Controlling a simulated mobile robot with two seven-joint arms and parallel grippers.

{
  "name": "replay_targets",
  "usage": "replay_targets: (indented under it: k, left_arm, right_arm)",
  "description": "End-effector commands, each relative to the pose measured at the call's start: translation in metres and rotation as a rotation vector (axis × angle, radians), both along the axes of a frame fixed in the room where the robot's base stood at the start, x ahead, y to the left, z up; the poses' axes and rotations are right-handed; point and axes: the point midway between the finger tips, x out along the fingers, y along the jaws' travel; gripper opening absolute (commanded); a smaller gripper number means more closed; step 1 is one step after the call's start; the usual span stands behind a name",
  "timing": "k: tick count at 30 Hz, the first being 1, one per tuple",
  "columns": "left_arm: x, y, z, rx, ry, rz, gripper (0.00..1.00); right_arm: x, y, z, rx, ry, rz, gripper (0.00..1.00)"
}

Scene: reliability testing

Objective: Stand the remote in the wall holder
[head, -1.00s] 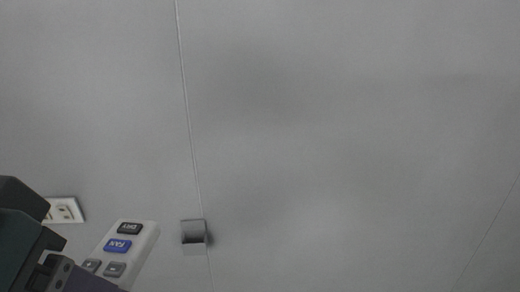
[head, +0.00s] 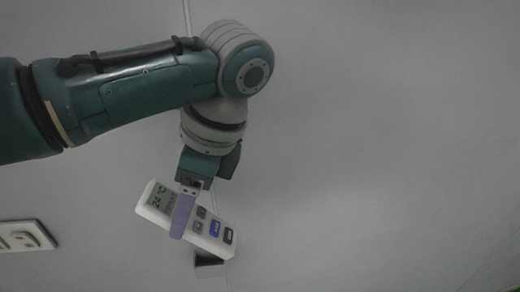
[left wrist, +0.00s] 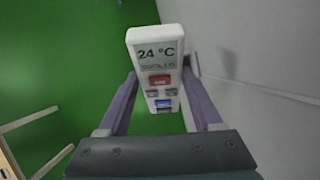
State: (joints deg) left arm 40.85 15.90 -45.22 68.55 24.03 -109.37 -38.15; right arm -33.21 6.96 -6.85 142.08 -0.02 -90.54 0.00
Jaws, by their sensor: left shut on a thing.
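The remote (head: 210,231) is white, with a display reading 24 °C and grey, blue and dark buttons. In the head view it is tilted, display end up to the left and button end down to the right. My left gripper (head: 183,214) is shut on it across its middle. The wall holder (head: 206,259) is a small dark and grey piece just below the remote, partly hidden by its lower end. I cannot tell whether they touch. In the left wrist view the remote (left wrist: 157,51) sits between the two purple fingers (left wrist: 161,78). My right gripper is not in view.
A white wall socket (head: 25,237) is at the lower left of the head view. The grey wall (head: 390,150) to the right is bare. The left wrist view shows a green floor (left wrist: 60,50) and pale bars (left wrist: 28,120) at the left.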

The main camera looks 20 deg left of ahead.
Motion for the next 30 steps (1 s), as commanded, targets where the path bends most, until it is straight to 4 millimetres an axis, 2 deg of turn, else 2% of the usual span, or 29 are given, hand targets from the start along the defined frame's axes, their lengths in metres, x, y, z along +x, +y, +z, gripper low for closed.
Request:
replay_targets:
  k: [3, 8, 18, 24, 30]
  left_arm:
    - [0.006, 0.006, -0.017, 0.140, 0.040, -0.249, 0.03]
    - [0.014, 0.015, -0.033, 0.333, 0.038, -0.575, 0.03]
    - [0.034, 0.029, -0.063, 0.694, -0.137, -1.154, 0.03]
    - [0.044, 0.030, -0.069, 0.797, -0.247, -1.307, 0.03]
    - [0.046, 0.029, -0.073, 0.813, -0.269, -1.332, 0.03]
  right_arm:
    - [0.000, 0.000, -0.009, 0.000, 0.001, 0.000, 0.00]
    - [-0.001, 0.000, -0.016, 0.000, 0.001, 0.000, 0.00]
    - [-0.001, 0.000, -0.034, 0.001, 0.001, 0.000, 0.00]
    - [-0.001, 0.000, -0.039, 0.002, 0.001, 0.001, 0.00]
    - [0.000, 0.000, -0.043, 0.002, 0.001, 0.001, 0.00]
